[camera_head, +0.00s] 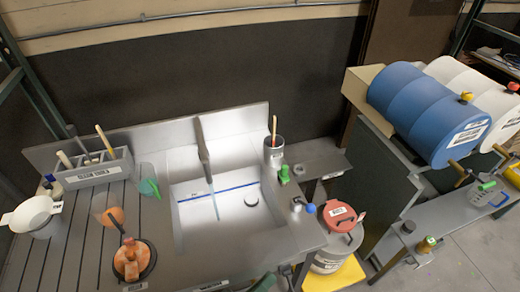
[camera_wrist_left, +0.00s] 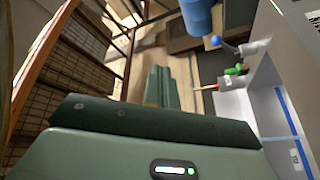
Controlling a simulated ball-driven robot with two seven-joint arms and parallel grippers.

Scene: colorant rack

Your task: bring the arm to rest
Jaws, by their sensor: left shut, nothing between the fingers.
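My left gripper shows in the left wrist view (camera_wrist_left: 159,72), its two green fingers side by side and shut, with nothing between them. In the head view only a small dark green part of my left gripper (camera_head: 264,284) shows at the bottom edge, in front of the sink bench; the rest is cut off. It seems to touch nothing. My right gripper is in neither view.
The grey bench with a sink (camera_head: 180,222) fills the middle. On it are a grey caddy (camera_head: 95,172), a white bowl (camera_head: 32,214) and an orange funnel (camera_head: 131,260). A red-lidded bucket (camera_head: 338,240) stands on a yellow base. Blue (camera_head: 412,108) and white drums lie at right.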

